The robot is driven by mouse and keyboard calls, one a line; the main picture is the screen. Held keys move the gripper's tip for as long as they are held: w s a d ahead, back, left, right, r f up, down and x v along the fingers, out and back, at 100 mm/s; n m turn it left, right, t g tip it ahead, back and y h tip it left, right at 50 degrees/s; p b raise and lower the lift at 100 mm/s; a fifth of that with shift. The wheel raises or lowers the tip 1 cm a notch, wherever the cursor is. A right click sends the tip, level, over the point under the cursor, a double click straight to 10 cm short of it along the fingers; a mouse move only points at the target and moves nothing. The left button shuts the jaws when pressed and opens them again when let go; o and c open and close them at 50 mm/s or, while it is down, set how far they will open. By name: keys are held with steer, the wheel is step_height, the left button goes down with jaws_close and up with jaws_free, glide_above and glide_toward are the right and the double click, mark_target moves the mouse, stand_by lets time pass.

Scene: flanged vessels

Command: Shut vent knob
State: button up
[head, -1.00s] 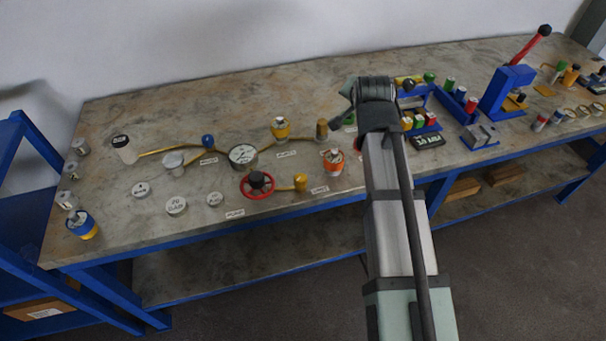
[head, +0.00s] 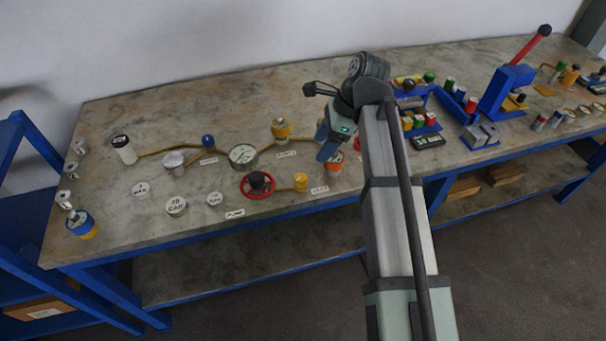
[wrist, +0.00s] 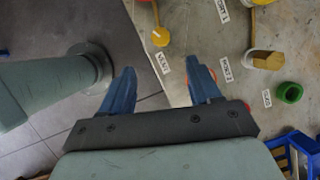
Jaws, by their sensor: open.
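The labels are too small to read surely, so I cannot tell which part is the vent knob. A red handwheel with a black hub (head: 258,183) lies at the bench front, joined by a brass pipe to a yellow knob (head: 300,181). The yellow knob (wrist: 160,37) also shows in the wrist view, beyond the gap between the fingers. My gripper (head: 325,155) has blue fingers, hangs above the front part of the bench, and is open and empty (wrist: 163,68).
A round gauge (head: 243,156), a blue knob (head: 208,141) and a yellow fitting (head: 281,130) stand behind and left. Loose weights, such as one marked disc (head: 176,206), lie at the front left. A blue press (head: 506,92) and racks stand right.

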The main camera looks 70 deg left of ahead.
mark_target(301, 177)
steer(key=x, duration=1.3)
steer(key=shift+c, duration=0.2)
steer(key=c, duration=1)
steer(key=n+h, duration=0.1)
steer(key=n, duration=0.1)
steer(key=n+h, duration=0.1)
steer(key=n, duration=0.2)
steer(key=shift+a+n, duration=0.2)
steer(key=shift+n, duration=0.1)
steer(key=n+h, duration=0.1)
steer(key=n, duration=0.2)
steer(key=n+t+h, duration=0.1)
steer(key=n, duration=0.2)
steer(key=shift+a, duration=0.1)
steer(key=shift+n+h, duration=0.3)
